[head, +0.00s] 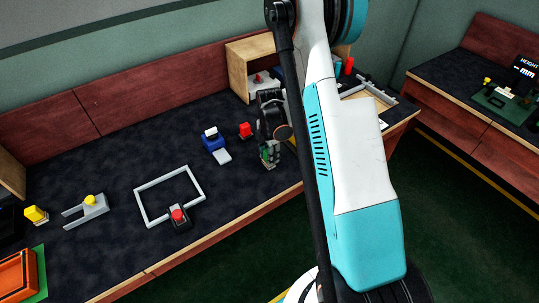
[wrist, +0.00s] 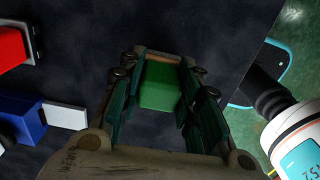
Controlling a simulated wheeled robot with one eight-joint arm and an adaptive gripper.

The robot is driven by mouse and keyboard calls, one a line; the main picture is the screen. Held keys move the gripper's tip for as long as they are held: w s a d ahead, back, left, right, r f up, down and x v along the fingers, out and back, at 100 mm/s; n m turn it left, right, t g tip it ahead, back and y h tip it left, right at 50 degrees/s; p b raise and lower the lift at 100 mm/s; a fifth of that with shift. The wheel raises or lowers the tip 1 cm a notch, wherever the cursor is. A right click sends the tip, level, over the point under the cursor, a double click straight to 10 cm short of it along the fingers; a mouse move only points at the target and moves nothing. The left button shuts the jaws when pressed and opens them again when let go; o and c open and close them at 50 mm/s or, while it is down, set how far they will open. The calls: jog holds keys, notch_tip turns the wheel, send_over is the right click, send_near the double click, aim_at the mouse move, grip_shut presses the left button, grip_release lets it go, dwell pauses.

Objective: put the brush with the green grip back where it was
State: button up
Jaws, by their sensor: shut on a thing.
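The green-gripped brush shows in the wrist view as a green block (wrist: 161,86) between the two fingers of my gripper (wrist: 160,95). My gripper is shut on it. In the head view my gripper (head: 269,157) points down over the dark worktop near its front edge, with a little green (head: 266,150) showing between the fingers. The brush's lower part is hidden, and I cannot tell whether it touches the worktop.
A red block (head: 245,130) and a blue item with a white end (head: 213,142) stand just left of my gripper. A grey rectangular frame (head: 139,207) lies farther left with a red-topped item (head: 179,216) at its edge. A wooden box (head: 238,70) stands behind.

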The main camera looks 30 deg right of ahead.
jog(key=shift+f, duration=0.1)
jog(key=shift+f, duration=0.15)
jog(key=o, duration=1.1)
jog(key=shift+r, duration=0.25)
notch_tip(320, 180, up, 12)
jog(key=p, duration=0.3)
jog(key=shift+p, duration=0.3)
jog(key=shift+r, duration=0.1)
